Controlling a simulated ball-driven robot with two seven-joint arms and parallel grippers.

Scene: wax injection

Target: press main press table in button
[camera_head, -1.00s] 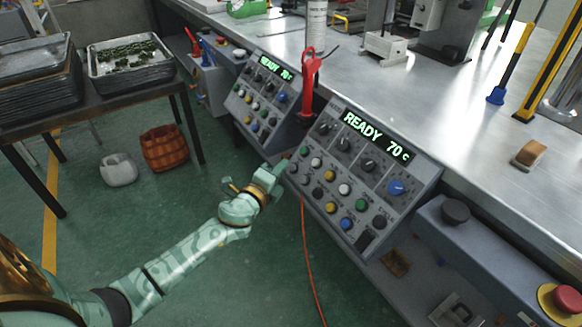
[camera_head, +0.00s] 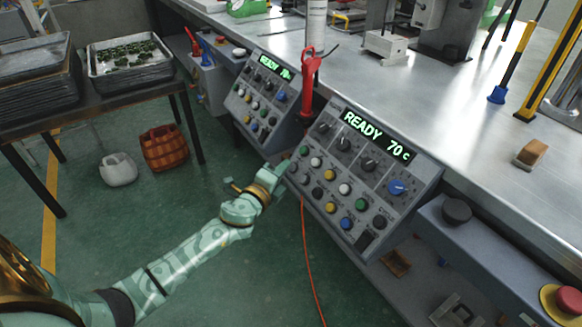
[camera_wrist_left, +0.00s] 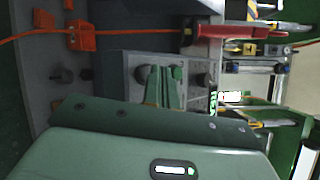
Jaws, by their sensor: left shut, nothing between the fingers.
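The near control panel (camera_head: 318,203) has a green display reading "READY 70 c", several knobs and rows of coloured buttons. My left gripper (camera_head: 284,165) is shut and empty at the panel's left edge, pointing at its upper left buttons. A green button (camera_head: 304,150) lies just beyond the fingertips, with a white one (camera_head: 316,162) beside it. In the left wrist view the shut fingers (camera_wrist_left: 160,72) point at the panel face, with the green button (camera_wrist_left: 177,73) close to their right. Whether they touch the panel I cannot tell. My right gripper is not in view.
A second panel (camera_head: 243,107) stands further left. A red-handled tool (camera_head: 309,75) stands between the panels, and an orange hose (camera_head: 307,250) hangs below. A grey housing with a red knob (camera_head: 568,299) is at lower right. The green floor around my left arm is clear.

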